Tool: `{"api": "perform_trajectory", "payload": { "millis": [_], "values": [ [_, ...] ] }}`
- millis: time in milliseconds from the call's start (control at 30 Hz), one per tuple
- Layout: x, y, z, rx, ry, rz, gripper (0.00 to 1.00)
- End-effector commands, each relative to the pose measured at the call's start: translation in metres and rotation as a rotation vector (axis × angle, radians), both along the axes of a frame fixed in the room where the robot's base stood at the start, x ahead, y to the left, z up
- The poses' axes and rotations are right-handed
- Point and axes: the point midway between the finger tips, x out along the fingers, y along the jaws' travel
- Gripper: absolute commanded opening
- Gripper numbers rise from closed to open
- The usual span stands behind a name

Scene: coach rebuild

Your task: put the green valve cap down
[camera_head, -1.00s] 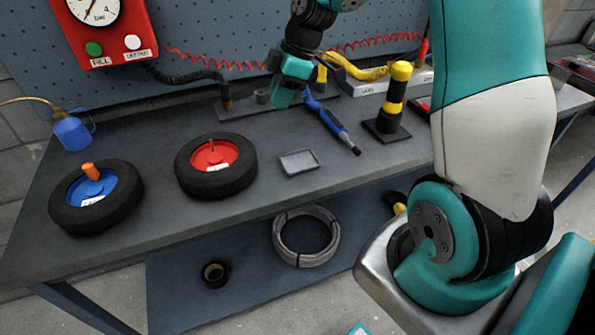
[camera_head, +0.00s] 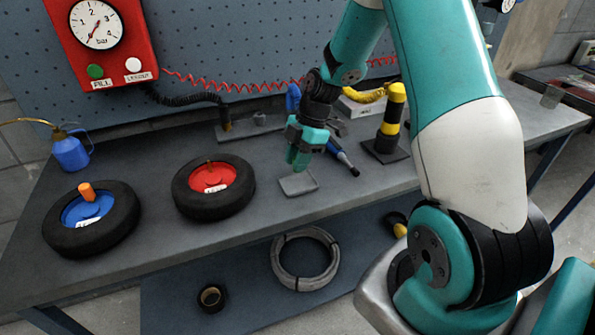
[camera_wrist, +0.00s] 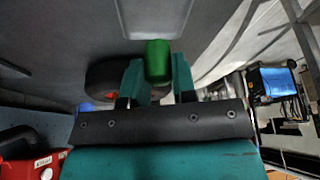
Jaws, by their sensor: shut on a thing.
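My gripper (camera_head: 300,162) is shut on the green valve cap (camera_wrist: 158,61), which sits between the two teal fingers in the wrist view. In the head view the cap cannot be told apart from the teal fingers. The fingers point down just above the back of a small grey tray (camera_head: 298,185) on the bench. The tray also shows at the top of the wrist view (camera_wrist: 155,18), ahead of the cap. Whether the cap touches the tray cannot be told. The tray looks empty.
The red-hubbed wheel (camera_head: 183,195) and blue-hubbed wheel (camera_head: 70,238) lie left of the tray. A blue-handled tool (camera_head: 345,162) lies close behind my gripper on the right. A yellow-black post (camera_head: 391,115) stands further right. The bench's front edge is just in front of the tray.

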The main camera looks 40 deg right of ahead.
Motion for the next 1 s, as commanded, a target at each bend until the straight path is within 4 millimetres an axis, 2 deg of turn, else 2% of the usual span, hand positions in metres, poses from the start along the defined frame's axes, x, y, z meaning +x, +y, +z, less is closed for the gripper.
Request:
{"api": "perform_trajectory", "payload": {
  "millis": [333, 733, 767, 800, 1000],
  "values": [
    [0.000, 0.000, -0.040, 0.000, 0.001, 0.000, 0.12],
    [0.000, 0.000, -0.048, -0.001, -0.001, 0.000, 0.12],
    [0.000, 0.000, -0.047, -0.001, -0.001, 0.000, 0.32],
    [0.000, 0.000, -0.046, -0.001, -0.001, 0.000, 0.36],
    [0.000, 0.000, -0.046, -0.001, -0.001, 0.000, 0.36]
  ]
}}
